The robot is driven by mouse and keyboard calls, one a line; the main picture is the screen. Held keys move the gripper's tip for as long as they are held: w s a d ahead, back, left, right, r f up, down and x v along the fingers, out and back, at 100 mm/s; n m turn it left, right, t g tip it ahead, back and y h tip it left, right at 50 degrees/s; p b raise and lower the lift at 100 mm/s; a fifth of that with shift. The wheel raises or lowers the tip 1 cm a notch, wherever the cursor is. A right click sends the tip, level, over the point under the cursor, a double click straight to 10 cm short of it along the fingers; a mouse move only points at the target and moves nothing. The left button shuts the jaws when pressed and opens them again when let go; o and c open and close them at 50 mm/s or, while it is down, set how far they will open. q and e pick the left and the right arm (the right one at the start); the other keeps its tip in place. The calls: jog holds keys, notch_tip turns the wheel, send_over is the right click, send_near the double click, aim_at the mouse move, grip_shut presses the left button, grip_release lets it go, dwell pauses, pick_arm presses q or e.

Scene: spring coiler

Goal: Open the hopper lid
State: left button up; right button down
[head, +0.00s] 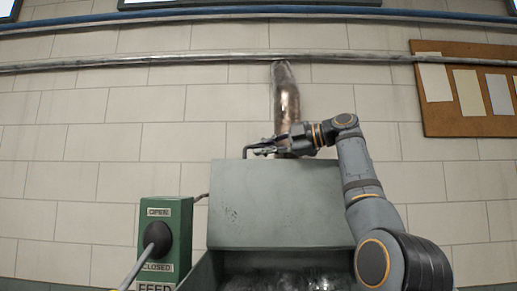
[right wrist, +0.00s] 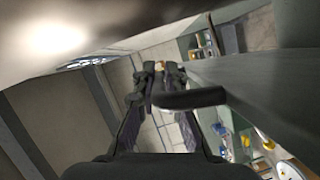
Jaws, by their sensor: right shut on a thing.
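The hopper lid (head: 280,205) is a grey-green panel that stands raised, its broad face toward me, above the open hopper (head: 200,272). A dark bent handle (head: 246,151) is at the lid's top edge. My right gripper (head: 262,148) is at that edge, shut on the handle. In the right wrist view the fingers (right wrist: 157,78) close by the dark handle bar (right wrist: 192,98), with the lid (right wrist: 265,88) to the right. The exact finger contact is partly hidden. My left gripper is in neither view.
A green control box (head: 180,215) marked OPEN, CLOSED and FEED, with a black-knobbed lever (head: 158,239), stands left of the hopper. A metal pipe (head: 286,95) rises behind the lid. A corkboard (head: 465,90) hangs on the tiled wall.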

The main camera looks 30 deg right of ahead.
jog(key=shift+w+d+f, duration=0.1)
jog(key=shift+w+f, duration=0.05)
jog(key=shift+s+a, duration=0.35)
jog(key=shift+s, duration=0.1)
jog(key=c, duration=1.7)
grip_release()
jog(key=o, duration=0.3)
jog(key=shift+w+d, duration=0.2)
jog(key=shift+d, duration=0.05)
jog(key=shift+s+a+r, duration=0.1)
jog(key=shift+s+r, duration=0.05)
jog(key=shift+r, duration=0.05)
jog(key=v, duration=1.1)
jog(key=shift+s, duration=0.3)
jog(key=shift+s+d, duration=0.15)
jog(key=shift+d, duration=0.2)
